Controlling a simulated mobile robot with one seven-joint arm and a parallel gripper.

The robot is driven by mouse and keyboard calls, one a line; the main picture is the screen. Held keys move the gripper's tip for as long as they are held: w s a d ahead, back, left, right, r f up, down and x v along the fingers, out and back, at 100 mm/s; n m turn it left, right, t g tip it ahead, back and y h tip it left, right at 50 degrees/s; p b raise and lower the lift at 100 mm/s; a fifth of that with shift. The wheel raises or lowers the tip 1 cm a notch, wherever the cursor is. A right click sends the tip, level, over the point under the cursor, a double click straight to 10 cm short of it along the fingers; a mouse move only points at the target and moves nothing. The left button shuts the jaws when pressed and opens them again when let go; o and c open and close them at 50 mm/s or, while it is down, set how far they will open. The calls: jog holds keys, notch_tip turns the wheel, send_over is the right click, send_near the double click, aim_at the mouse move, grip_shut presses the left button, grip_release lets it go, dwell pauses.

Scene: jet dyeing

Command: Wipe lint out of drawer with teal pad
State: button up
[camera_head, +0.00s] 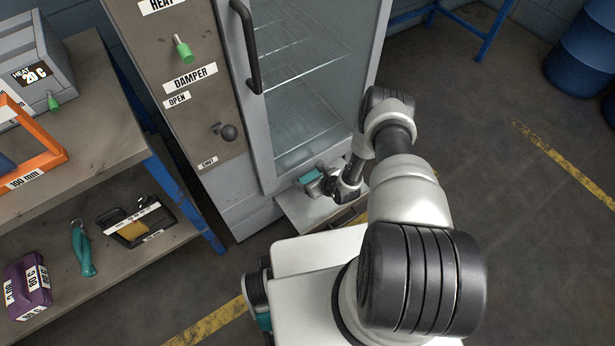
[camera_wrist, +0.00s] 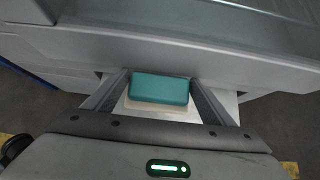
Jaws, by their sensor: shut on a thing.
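The teal pad (camera_wrist: 160,88) lies between the two fingers of my gripper (camera_wrist: 160,92), with a pale layer under it. In the head view the teal pad (camera_head: 309,177) shows at the end of my arm, low in front of the cabinet door. My gripper (camera_head: 318,184) is shut on it, over the pulled-out drawer (camera_head: 300,212) at the cabinet's foot. The pale drawer surface (camera_wrist: 231,104) also shows beside the fingers in the wrist view. My arm hides part of the drawer. I cannot make out any lint, or whether the pad touches the drawer.
The grey cabinet (camera_head: 238,192) has a glass door, a handle (camera_head: 250,50) and a damper knob (camera_head: 228,131). A shelf unit (camera_head: 105,150) stands close on the left, holding a purple box (camera_head: 28,285) and a teal-handled tool (camera_head: 82,248). Open floor (camera_head: 505,200) lies right.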

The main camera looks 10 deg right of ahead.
jog(key=shift+w+a+f+b, duration=0.1)
jog(key=shift+w+f+b, duration=0.05)
jog(key=shift+f+b, duration=2.45)
jog(key=shift+f, duration=0.2)
jog(key=shift+f, duration=1)
